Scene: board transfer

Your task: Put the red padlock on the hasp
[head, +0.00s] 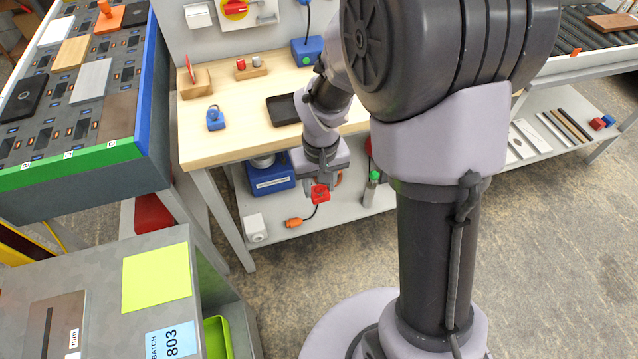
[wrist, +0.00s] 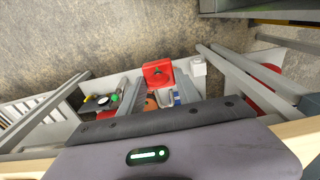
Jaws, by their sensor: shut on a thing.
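My gripper (head: 320,183) points down in front of the workbench's front edge, below the level of its top. It is shut on the red padlock (head: 320,194), which hangs at the fingertips. The padlock also shows in the wrist view (wrist: 158,72), between the fingers and clear of other things; its shackle is hard to make out. On the upright panel behind the bench, a red switch on a yellow disc (head: 235,8) is cut by the top edge. I cannot make out a hasp for certain there. A blue padlock (head: 215,118) stands on the bench top.
The wooden bench top (head: 205,150) also bears a black tray (head: 283,108) and a small block with red and grey pieces (head: 250,67). A lower shelf holds a blue box (head: 270,181) and an orange plug (head: 293,222). A grey cabinet (head: 110,265) stands front left.

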